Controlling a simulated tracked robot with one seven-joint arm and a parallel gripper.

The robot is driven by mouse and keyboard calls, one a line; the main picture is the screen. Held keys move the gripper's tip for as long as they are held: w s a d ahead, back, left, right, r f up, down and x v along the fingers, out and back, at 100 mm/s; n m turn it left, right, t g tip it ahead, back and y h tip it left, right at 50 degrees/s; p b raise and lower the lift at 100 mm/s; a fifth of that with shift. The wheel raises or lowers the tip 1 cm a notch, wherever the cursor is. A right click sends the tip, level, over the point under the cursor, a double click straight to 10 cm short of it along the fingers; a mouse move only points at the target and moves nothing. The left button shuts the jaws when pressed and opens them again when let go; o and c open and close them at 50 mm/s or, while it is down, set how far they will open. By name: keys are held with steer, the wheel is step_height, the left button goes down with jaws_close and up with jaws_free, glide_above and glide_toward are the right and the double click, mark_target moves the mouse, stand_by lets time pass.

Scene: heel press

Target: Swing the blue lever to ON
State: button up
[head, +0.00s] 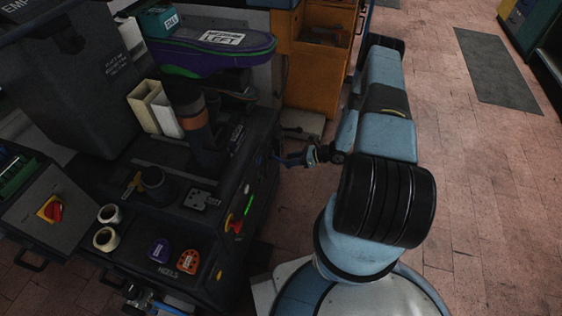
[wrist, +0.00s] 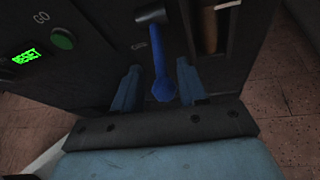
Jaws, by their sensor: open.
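The blue lever (wrist: 159,62) is in the wrist view, fixed to a dark round hub (wrist: 151,16) on the black side panel of the press. From the hub it points down the picture, towards my gripper. My gripper (wrist: 157,78) is open, with one blue finger on each side of the lever; a gap shows on both sides. In the head view my gripper (head: 288,158) is beside the right side of the press. There I cannot tell the lever from my fingers. A small mark beside the lever is too dim to read.
The panel has a green GO button (wrist: 62,39) and a lit green display (wrist: 27,56). A brown handle-like part (wrist: 209,30) is right of the lever. An orange cabinet (head: 312,60) stands behind. Heel pieces lie on the press top (head: 175,215). The floor at right is open.

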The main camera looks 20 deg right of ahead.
mark_target(281, 161)
steer(key=shift+x, duration=2.8)
jaws_close()
